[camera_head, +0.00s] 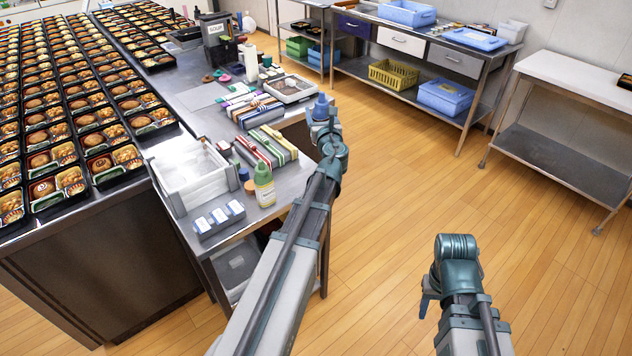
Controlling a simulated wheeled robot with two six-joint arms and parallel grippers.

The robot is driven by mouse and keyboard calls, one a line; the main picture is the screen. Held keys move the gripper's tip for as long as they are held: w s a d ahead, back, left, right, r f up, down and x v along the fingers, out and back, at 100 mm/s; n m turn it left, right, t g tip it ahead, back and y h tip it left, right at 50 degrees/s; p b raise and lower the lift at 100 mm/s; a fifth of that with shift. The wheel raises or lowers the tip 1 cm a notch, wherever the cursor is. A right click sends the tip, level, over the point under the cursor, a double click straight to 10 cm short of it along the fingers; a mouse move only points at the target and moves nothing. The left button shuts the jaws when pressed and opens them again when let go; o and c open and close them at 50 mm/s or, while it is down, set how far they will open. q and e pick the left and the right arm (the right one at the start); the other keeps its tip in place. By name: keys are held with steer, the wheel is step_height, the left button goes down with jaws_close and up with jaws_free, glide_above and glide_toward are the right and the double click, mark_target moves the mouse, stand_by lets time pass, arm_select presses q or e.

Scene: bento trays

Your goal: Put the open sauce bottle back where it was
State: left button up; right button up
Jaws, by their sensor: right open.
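A sauce bottle (264,186) with a pale body and green upper part stands upright near the front right corner of the steel worktable (209,239). Whether its top is open is too small to tell. My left gripper (322,106) is at the far end of the outstretched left arm, beyond and to the right of the bottle, apart from it. Its fingers are not clear. My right gripper (427,297) is low over the floor at the right, open, far from the bottle and mostly hidden behind its wrist.
Around the bottle are a white tub (190,180), a small labelled box (218,219), an orange disc and striped bundles (266,147). Rows of bento trays (60,185) fill the left counter. Shelves stand at the back right. The floor at right is clear.

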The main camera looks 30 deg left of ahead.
arm_select(q)
steer(key=a+f+b, duration=0.1)
steer(key=f+b, duration=0.3)
steer(key=f, duration=0.1)
steer(key=s+a+f+b, duration=0.1)
steer(key=f+b, duration=0.3)
steer(key=b, duration=0.1)
steer(key=a+f+b, duration=0.1)
steer(key=f+b, duration=0.3)
steer(key=f, duration=0.1)
steer(key=shift+s+a+f, duration=0.2)
steer(key=shift+a+f, duration=0.05)
steer(key=shift+f, duration=0.1)
steer(key=shift+b, duration=0.3)
steer(key=shift+f, duration=0.2)
steer(key=o, duration=0.7)
steer(key=shift+c, duration=0.2)
steer(key=shift+r, duration=0.1)
steer(key=shift+r, duration=0.25)
steer(key=v, duration=1.2)
steer(key=shift+f, duration=0.15)
